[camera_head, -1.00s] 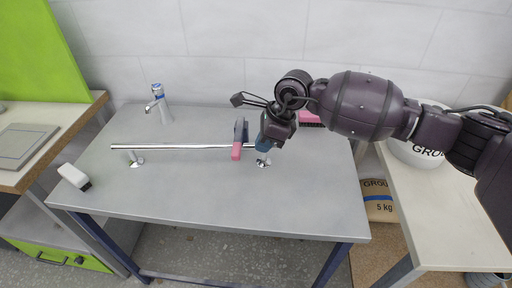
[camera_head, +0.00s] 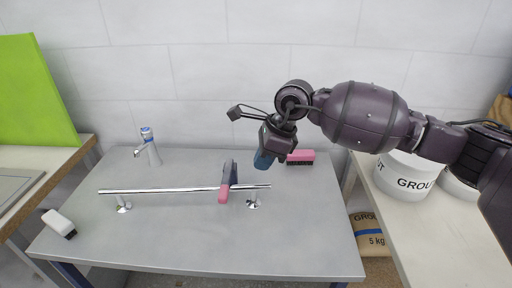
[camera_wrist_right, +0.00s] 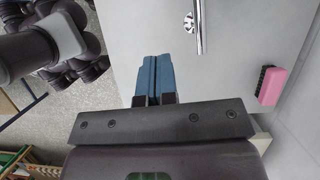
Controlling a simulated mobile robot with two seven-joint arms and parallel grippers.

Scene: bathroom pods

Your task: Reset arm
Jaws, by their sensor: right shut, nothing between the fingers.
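My right gripper (camera_head: 264,160) hangs over the grey table (camera_head: 190,245), near the right end of a chrome rail. Its blue fingers (camera_wrist_right: 153,78) are together with nothing between them in the right wrist view. They are apart from the rail and from the pink brush. My right arm reaches in from the right side of the head view. My left gripper does not show in any view.
The chrome rail (camera_head: 160,191) stands on the table, with a pink-and-grey tool (camera_head: 224,193) at it. A white-and-black brush (camera_head: 58,222) lies front left. A grout bucket (camera_head: 405,178) stands right.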

